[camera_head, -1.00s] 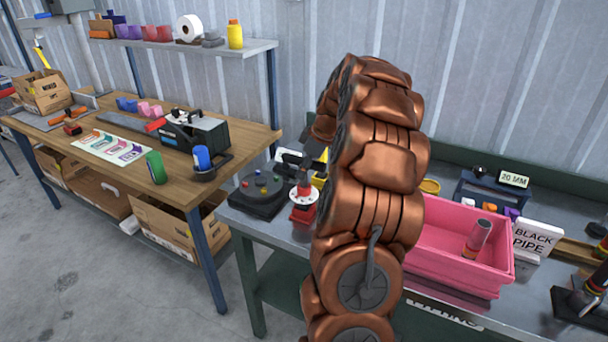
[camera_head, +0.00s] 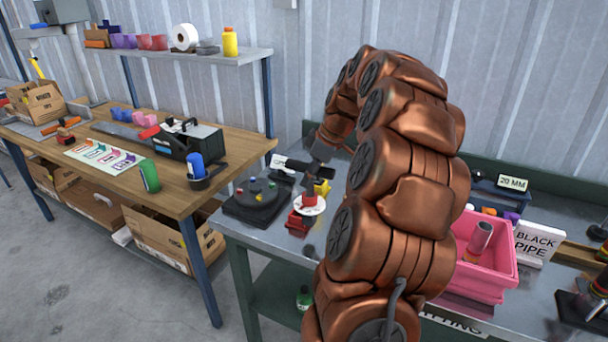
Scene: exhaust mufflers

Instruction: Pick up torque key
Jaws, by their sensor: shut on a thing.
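My gripper (camera_head: 319,163) is dark and small at the end of my copper-coloured arm, over the back left of the grey workbench. It is shut on what appears to be the torque key (camera_head: 309,184), a slim red upright piece. The key stands above a white disc (camera_head: 311,206) on a red stand (camera_head: 299,224). The fingertips and the key's top are partly hidden, and I cannot tell whether the key is clear of the stand. A yellow piece (camera_head: 322,188) is close beside it.
A pink bin (camera_head: 492,262) holding a grey cylinder (camera_head: 478,241) is right of my arm. A wooden table (camera_head: 235,150) with a black toolbox (camera_head: 187,139) stands left.

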